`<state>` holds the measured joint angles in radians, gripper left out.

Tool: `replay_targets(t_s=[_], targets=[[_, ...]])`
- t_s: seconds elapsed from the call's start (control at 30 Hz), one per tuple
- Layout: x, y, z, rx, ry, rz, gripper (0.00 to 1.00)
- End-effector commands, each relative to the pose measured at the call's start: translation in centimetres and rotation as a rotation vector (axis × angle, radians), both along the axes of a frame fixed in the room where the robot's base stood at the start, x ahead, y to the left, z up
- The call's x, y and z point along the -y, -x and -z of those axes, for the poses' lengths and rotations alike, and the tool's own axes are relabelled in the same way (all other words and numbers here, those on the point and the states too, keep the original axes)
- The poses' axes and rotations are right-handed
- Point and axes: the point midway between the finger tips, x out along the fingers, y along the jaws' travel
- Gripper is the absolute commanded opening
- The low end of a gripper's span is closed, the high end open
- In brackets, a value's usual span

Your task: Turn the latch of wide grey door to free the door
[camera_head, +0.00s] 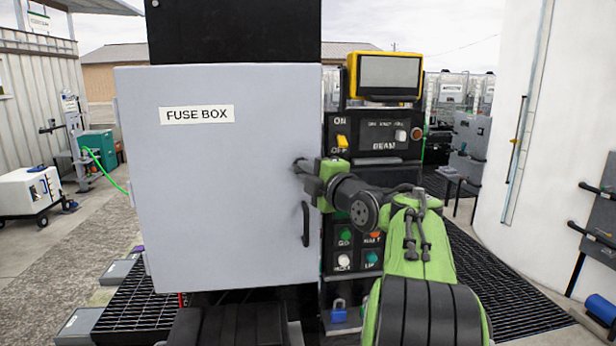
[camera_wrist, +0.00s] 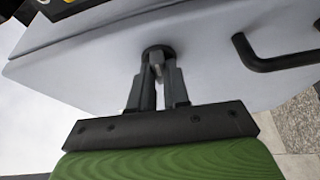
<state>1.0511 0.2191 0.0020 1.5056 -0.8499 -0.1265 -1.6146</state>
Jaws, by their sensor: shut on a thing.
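The wide grey door (camera_head: 220,190) is labelled FUSE BOX and appears shut in the head view. Its grey face also fills much of the wrist view (camera_wrist: 90,65). The latch (camera_wrist: 158,56) is a small dark round fitting with a paler middle piece, near the door's right edge. My gripper (camera_head: 302,165) is at that edge in the head view. In the wrist view its two dark fingers (camera_wrist: 158,72) are shut on the latch. The fingers partly cover it, and its exact turn angle is hard to tell. A black bar handle (camera_head: 306,224) is below the latch, apart from my gripper; it also shows in the wrist view (camera_wrist: 270,62).
A control panel with buttons (camera_head: 352,240) and a yellow-framed screen (camera_head: 388,75) stands close right of the door. A blue padlock (camera_head: 338,311) hangs low. Open paved ground (camera_head: 70,250) lies left of the door. A white curved tank (camera_head: 560,130) stands at right.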

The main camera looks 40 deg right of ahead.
Motion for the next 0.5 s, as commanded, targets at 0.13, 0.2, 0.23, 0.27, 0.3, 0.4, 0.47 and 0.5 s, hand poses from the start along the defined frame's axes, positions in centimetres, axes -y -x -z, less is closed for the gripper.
replay_targets(t_s=[0.13,0.2,0.23,0.27,0.3,0.4,0.47,0.5], targets=[[-0.03,0.03,0.66,0.061,-0.070,0.001,0.00],[-0.07,0.02,0.78,0.094,-0.117,0.001,0.00],[-0.07,0.02,0.81,0.110,-0.139,0.001,0.00],[-0.08,0.02,0.85,0.126,-0.162,0.001,0.00],[-0.10,0.02,0.90,0.147,-0.192,0.001,0.00],[-0.13,0.01,0.96,0.201,-0.270,0.000,0.00],[-0.20,-0.02,0.97,0.233,-0.318,-0.001,0.00],[-0.23,-0.04,0.99,0.253,-0.349,-0.001,0.00]])
